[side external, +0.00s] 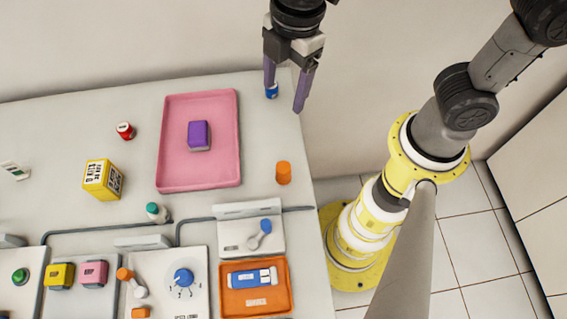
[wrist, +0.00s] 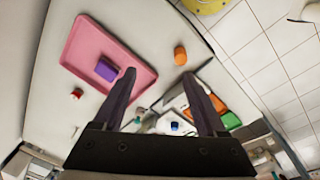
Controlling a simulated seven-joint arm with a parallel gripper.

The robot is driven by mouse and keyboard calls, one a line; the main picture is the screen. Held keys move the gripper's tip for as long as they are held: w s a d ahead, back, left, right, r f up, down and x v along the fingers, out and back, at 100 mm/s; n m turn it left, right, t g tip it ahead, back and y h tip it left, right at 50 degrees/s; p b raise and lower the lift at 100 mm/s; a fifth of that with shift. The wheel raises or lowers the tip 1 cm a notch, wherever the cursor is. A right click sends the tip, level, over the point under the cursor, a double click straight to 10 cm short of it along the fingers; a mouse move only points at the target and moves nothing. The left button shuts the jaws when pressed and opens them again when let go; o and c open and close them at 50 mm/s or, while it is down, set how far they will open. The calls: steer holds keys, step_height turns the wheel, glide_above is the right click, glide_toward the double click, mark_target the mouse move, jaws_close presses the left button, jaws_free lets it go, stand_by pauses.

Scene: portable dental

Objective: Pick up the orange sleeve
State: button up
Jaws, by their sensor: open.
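The orange sleeve appears to be the short orange cylinder (side external: 283,173) standing on the white counter, to the right of the pink tray (side external: 164,150). It also shows in the wrist view (wrist: 180,56), beyond my fingertips and a little right of centre. My gripper (side external: 287,93) is open and empty, with two purple-grey fingers pointing down. In the side view it hangs near the counter's far right corner, above the cylinder in the picture and apart from it. In the wrist view, my gripper (wrist: 158,77) has its fingers spread wide.
A small blue item (side external: 272,91) shows close to one finger in the side view. A purple block (side external: 199,136) lies in the pink tray. The counter around the cylinder is clear.

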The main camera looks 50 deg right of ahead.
steer(key=s+a+f+n+g, duration=0.1)
steer(key=s+a+f+n, duration=0.1)
steer(key=s+a+f, duration=0.15)
glide_above(283, 167)
steer(key=shift+h, duration=0.4)
steer(key=f, duration=0.8)
steer(key=shift+d+f, duration=0.2)
steer(key=shift+f, duration=0.2)
steer(key=shift+a+f, duration=0.15)
steer(key=shift+f, duration=2.45)
jaws_close()
